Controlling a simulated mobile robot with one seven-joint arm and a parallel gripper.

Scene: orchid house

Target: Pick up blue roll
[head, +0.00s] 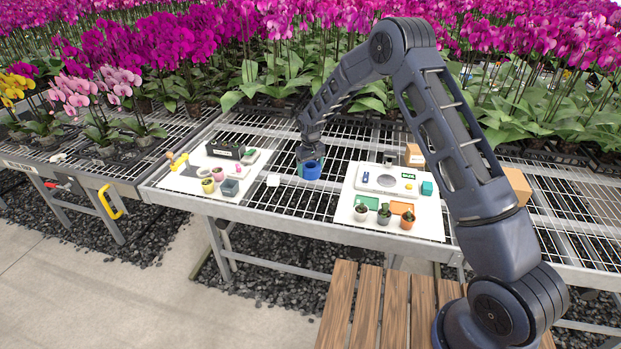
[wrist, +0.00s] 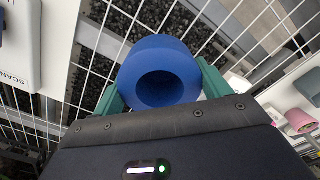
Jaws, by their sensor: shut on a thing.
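The blue roll (head: 311,172) is a thick ring with a round hole. In the head view it is near the middle, at the end of my arm, over the wire bench between two white boards. In the wrist view the roll (wrist: 160,73) sits between the two green fingers of my gripper (wrist: 158,88), with its hole facing the camera. My gripper is shut on it. In the head view my gripper (head: 309,160) is partly hidden behind the roll. Whether the roll touches the wire mesh below cannot be told.
Orchids crowd behind.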

